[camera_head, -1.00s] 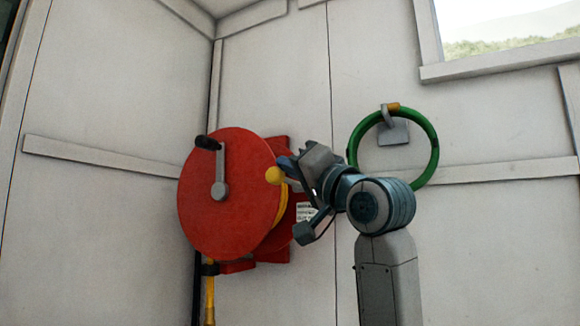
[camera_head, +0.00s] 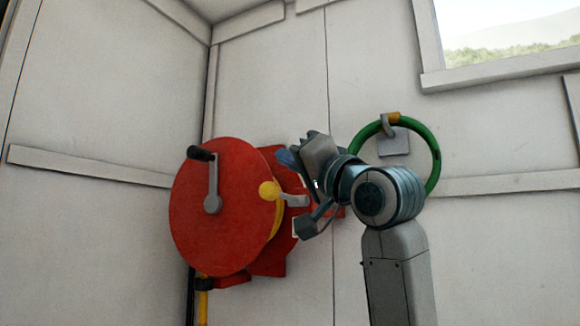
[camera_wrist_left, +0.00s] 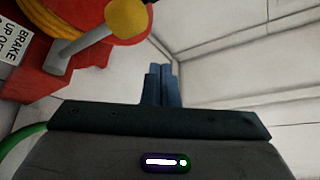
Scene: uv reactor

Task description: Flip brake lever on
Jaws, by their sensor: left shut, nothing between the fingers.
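The brake lever has a grey arm (camera_head: 293,200) with a yellow ball knob (camera_head: 269,189) at its left end. It sits on the right side of the red hose reel (camera_head: 215,235) and points left. My left gripper (camera_head: 286,157) is above and slightly right of the knob, apart from it in the picture. In the left wrist view the blue fingers of my left gripper (camera_wrist_left: 161,82) are together and empty. The knob (camera_wrist_left: 129,18) and lever arm (camera_wrist_left: 82,46) are up and left of them. A label (camera_wrist_left: 14,40) reading "BRAKE UP OF…" is partly cut off. My right gripper is not in view.
The reel has a crank with a black handle (camera_head: 201,153). A green ring (camera_head: 436,160) hangs on a wall hook behind my left arm. White panelled walls (camera_head: 90,90) meet in a corner behind the reel. A window (camera_head: 510,35) is at upper right.

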